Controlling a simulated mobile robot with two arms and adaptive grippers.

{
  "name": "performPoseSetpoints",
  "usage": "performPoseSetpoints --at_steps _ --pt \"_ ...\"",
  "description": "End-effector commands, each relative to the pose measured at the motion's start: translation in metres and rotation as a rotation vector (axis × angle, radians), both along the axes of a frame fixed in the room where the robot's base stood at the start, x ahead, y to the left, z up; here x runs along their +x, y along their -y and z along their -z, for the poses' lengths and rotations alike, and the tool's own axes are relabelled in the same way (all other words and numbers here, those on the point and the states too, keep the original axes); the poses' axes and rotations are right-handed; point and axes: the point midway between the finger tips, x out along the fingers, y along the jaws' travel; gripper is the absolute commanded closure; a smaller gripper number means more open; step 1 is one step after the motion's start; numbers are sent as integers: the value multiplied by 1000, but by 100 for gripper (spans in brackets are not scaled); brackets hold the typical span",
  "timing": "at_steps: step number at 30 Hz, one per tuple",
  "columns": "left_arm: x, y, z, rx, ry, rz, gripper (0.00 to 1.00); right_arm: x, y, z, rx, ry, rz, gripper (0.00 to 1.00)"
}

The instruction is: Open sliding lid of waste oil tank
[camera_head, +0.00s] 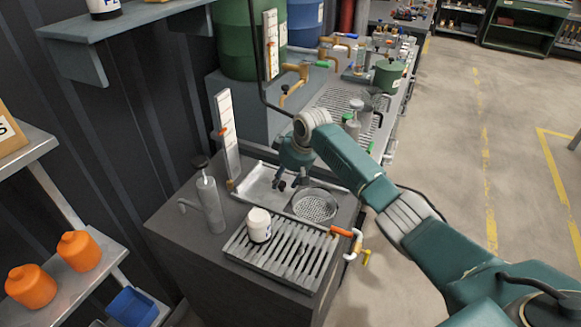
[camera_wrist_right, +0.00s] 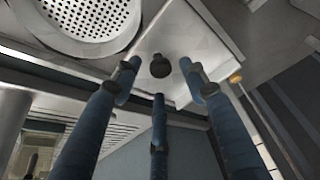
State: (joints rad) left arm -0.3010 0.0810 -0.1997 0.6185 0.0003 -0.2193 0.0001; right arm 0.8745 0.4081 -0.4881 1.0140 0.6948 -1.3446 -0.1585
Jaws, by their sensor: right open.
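The waste oil tank (camera_head: 172,228) is a dark grey cabinet in the middle of the head view. A silver plate, which looks like its sliding lid (camera_head: 255,184), lies on top; it also fills the upper middle of the right wrist view (camera_wrist_right: 200,38). A small dark knob (camera_wrist_right: 160,66) stands on the plate. My right gripper (camera_head: 289,184) is above the plate with its fingers pointing down. In the wrist view its blue fingers (camera_wrist_right: 160,82) are spread around the knob, with no clear contact seen. My left gripper is not in view.
A round perforated strainer (camera_head: 316,205) sits right of the plate. A slatted grate (camera_head: 290,268) with a white container (camera_head: 259,224) lies in front. A pump bottle (camera_head: 211,205) and an upright gauge (camera_head: 227,135) stand at left. An orange-handled tap (camera_head: 345,233) sticks out at right.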

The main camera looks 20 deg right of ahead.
Motion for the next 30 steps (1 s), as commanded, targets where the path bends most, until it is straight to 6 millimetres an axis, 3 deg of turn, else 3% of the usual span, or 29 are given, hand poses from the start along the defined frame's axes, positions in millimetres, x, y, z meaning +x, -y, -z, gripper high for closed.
performPoseSetpoints --at_steps 9,15,30 --pt "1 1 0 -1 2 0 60 -24 10 -63 -1 5 2 57" --pt "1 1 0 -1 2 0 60 -33 12 -87 0 4 2 57" --pt "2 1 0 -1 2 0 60 -36 13 -93 0 3 3 57"
